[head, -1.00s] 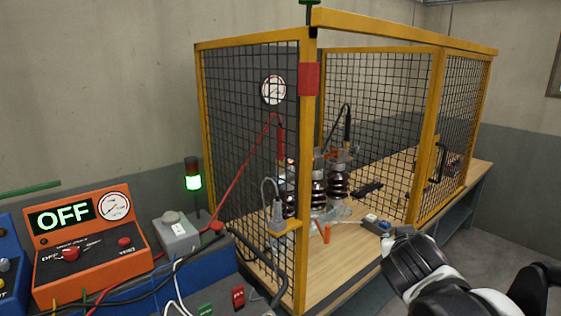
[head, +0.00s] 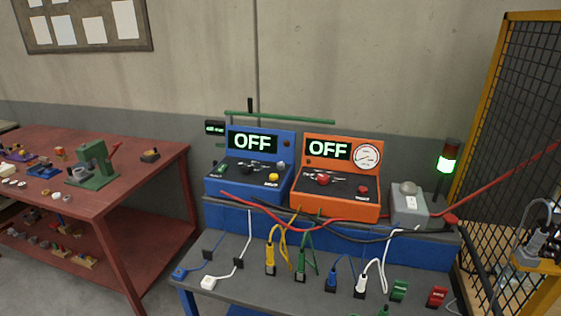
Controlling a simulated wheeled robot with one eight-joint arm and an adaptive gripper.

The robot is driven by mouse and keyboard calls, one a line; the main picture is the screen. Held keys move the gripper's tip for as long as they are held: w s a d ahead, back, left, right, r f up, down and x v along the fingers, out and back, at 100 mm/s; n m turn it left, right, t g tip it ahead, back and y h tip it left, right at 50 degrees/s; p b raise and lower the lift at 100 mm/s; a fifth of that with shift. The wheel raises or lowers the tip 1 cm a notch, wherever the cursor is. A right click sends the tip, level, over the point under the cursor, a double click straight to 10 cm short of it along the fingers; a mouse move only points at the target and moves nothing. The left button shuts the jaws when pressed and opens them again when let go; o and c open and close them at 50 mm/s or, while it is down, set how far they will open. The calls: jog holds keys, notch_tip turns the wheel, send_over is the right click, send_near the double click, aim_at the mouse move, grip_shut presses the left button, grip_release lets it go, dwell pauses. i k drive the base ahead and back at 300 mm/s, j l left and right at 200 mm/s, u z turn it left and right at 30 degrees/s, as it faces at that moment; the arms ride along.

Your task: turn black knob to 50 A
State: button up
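The blue instrument (head: 225,184) stands on the raised back shelf of the bench, its screen reading OFF. A black knob (head: 246,168) sits near the middle of its sloped panel, with a green control to its left and a yellow button to its right. The knob's scale marks are too small to read. The orange instrument (head: 335,208) beside it also reads OFF and carries a red knob (head: 323,179), a red button and a round dial. My gripper is not in the head view now.
Several plugs and cables lie on the bench (head: 235,293) before the instruments. A grey box (head: 409,204) and a lit green lamp (head: 447,164) stand to the right, beside the yellow-framed cage (head: 485,75). A red table (head: 150,180) is at the left.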

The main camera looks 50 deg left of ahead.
aim_at(248, 169)
jog(key=u, duration=2.1)
